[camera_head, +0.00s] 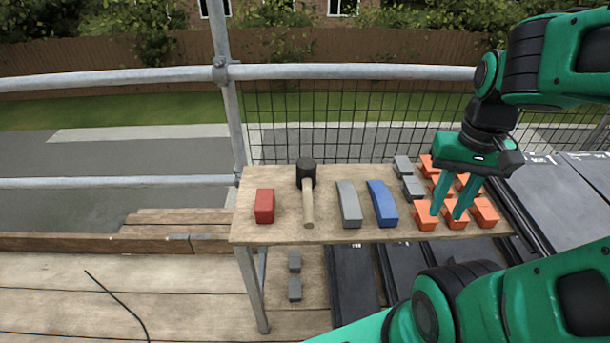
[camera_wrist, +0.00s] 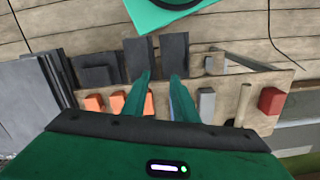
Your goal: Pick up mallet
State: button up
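The mallet (camera_head: 307,190) lies on the wooden table, its black head toward the back edge and its light wooden handle toward the front edge. In the wrist view its handle (camera_wrist: 243,105) shows at the right, between a grey block and a red block. My gripper (camera_head: 448,214) is over the right part of the table, above the orange blocks, well to the right of the mallet. Its two fingers are apart and nothing shows between them in the head view. In the wrist view the fingertips (camera_wrist: 163,75) are also apart.
The table (camera_head: 284,232) also bears a red block (camera_head: 265,206), a grey block (camera_head: 348,204), a blue block (camera_head: 382,203), several orange blocks (camera_head: 484,212) and small grey blocks (camera_head: 403,166). A scaffold rail (camera_head: 350,72) and mesh stand behind. Dark tiles lie at the right.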

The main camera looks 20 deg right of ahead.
jog(key=n+t+y, duration=0.3)
jog(key=y, duration=0.7)
send_near(306, 190)
jog(key=shift+s+d+f, duration=0.2)
jog(key=shift+d+f, duration=0.65)
jog(key=shift+d, duration=0.2)
jog(key=shift+w+a+f+y, duration=0.15)
jog(key=shift+w+a+y, duration=0.15)
jog(key=shift+w+a, duration=0.25)
jog(key=shift+t, duration=0.3)
jog(key=x, duration=1)
jog(key=shift+w, duration=0.15)
grip_shut()
